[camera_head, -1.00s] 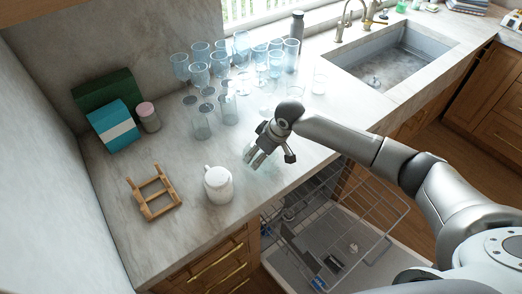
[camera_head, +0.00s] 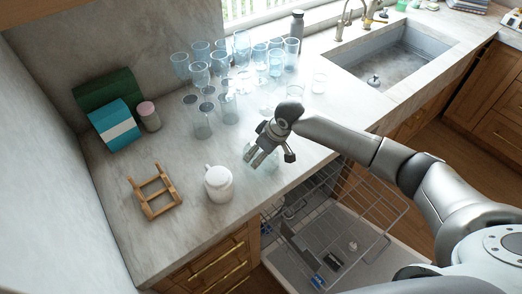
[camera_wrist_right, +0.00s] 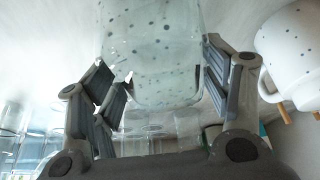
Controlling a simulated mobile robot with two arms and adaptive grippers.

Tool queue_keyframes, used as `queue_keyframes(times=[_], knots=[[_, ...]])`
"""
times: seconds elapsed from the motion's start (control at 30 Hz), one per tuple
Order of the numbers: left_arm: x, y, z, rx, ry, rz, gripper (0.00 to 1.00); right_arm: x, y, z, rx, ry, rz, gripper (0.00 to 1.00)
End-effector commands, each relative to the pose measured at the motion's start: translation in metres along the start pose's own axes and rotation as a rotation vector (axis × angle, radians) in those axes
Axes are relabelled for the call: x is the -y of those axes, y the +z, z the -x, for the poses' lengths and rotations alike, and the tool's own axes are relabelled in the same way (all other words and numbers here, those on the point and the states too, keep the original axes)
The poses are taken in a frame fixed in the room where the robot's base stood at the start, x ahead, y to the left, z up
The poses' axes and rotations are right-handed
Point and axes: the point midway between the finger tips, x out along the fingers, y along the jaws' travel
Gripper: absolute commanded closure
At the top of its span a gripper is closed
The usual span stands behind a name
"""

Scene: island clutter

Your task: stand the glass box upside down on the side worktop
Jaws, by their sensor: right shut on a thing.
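My left gripper is not in view.
A white mug (camera_head: 218,186) and a wooden rack (camera_head: 160,205) stand left of the gripper. Several glasses (camera_head: 202,125) crowd behind it. Teal and green boxes (camera_head: 115,128) and a pink-lidded jar (camera_head: 148,118) are at back left. An open dishwasher rack (camera_head: 370,225) lies below the front edge.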

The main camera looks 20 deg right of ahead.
Motion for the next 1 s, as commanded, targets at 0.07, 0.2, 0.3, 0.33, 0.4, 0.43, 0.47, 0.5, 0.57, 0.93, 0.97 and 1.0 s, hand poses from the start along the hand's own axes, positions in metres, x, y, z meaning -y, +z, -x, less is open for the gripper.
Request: queue_keyframes(times=[0.07, 0.2, 0.3, 0.33, 0.4, 0.43, 0.47, 0.5, 0.57, 0.93, 0.97, 1.0], knots=[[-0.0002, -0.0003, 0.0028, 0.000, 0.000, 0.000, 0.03, 0.0000, -0.0012, 0.0015, -0.002, 0.000, -0.001, 0.63], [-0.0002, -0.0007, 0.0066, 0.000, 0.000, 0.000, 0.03, 0.0001, -0.0010, 0.0015, -0.001, -0.001, -0.002, 0.63], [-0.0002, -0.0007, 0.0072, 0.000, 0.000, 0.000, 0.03, 0.0000, -0.0008, 0.0009, -0.001, 0.000, -0.002, 0.63], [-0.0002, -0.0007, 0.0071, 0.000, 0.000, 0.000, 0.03, -0.0001, -0.0008, 0.0007, -0.001, 0.000, -0.002, 0.63], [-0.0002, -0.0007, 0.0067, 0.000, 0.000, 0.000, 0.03, -0.0001, -0.0007, 0.0005, -0.002, 0.000, -0.001, 0.63], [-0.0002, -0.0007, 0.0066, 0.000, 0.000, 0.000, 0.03, -0.0001, -0.0008, 0.0004, -0.002, 0.000, -0.001, 0.63], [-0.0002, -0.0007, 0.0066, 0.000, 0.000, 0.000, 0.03, -0.0001, -0.0008, 0.0004, -0.002, 0.000, -0.001, 0.63], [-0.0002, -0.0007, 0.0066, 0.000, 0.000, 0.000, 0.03, -0.0001, -0.0008, 0.0005, -0.002, 0.000, -0.001, 0.63], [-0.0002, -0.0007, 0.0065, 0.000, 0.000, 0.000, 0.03, -0.0001, -0.0008, 0.0004, -0.002, 0.000, -0.001, 0.63], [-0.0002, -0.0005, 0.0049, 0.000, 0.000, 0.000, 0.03, 0.0000, 0.0005, -0.0028, -0.002, 0.000, -0.001, 0.63], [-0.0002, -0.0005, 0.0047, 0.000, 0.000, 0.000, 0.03, 0.0000, 0.0006, -0.0031, -0.002, 0.000, -0.001, 0.63], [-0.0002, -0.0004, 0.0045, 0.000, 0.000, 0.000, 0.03, 0.0000, 0.0008, -0.0036, -0.002, 0.000, -0.001, 0.63]])
